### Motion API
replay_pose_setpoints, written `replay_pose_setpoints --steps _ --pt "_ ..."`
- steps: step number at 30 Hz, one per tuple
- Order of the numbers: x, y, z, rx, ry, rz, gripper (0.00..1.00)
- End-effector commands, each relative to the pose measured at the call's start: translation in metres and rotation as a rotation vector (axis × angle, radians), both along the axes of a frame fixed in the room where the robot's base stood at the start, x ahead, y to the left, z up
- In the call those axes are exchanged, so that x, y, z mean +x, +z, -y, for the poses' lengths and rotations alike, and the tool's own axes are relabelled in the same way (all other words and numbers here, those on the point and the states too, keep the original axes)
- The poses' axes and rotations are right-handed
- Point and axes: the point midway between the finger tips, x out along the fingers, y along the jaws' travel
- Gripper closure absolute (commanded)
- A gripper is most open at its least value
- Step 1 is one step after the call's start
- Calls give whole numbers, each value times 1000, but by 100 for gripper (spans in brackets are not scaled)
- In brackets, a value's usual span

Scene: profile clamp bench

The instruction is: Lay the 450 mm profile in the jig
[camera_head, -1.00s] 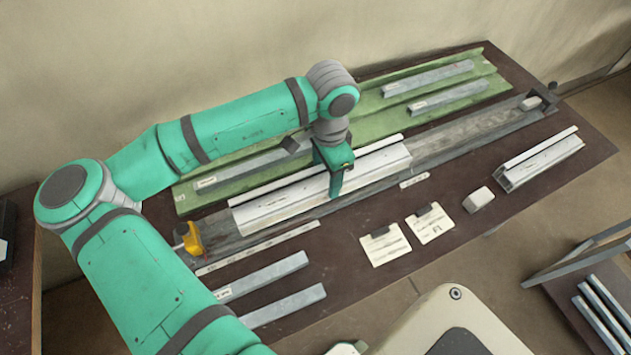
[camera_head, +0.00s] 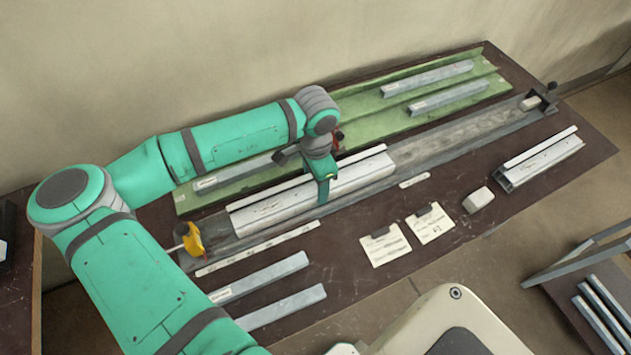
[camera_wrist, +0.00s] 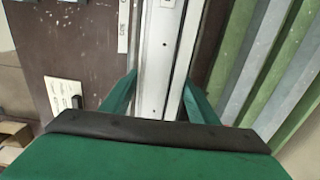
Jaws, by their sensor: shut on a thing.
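A long pale profile (camera_head: 272,209) lies lengthwise over the left half of the grey jig (camera_head: 440,145). My gripper (camera_head: 322,197) is shut on it from above, right of its middle. In the wrist view the same profile (camera_wrist: 154,70) runs between the two fingers of my gripper (camera_wrist: 157,98). A yellow clamp (camera_head: 193,240) stands at the jig's left end, with a gap to the profile's left end. A dark end stop (camera_head: 546,98) with a pale block is at the right end. I cannot tell whether the profile rests fully on the jig floor.
A green rack (camera_head: 350,105) with several grey bars lies behind the jig. Another pale profile (camera_head: 541,160) lies at the right. The jig's right half is clear.

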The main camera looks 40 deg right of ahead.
Motion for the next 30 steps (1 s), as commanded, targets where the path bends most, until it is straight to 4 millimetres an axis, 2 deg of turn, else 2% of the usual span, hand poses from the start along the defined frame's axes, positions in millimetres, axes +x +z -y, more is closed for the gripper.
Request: replay_pose_setpoints --steps 8,9,11,23,26,30 --pt "0 -6 0 -1 0 0 86" --pt "0 -6 0 0 0 0 38" --pt "0 -6 0 0 0 0 27" --pt "0 -2 0 1 0 1 27" --pt "0 9 1 -2 0 1 27" --pt "0 36 0 -2 -1 1 27"
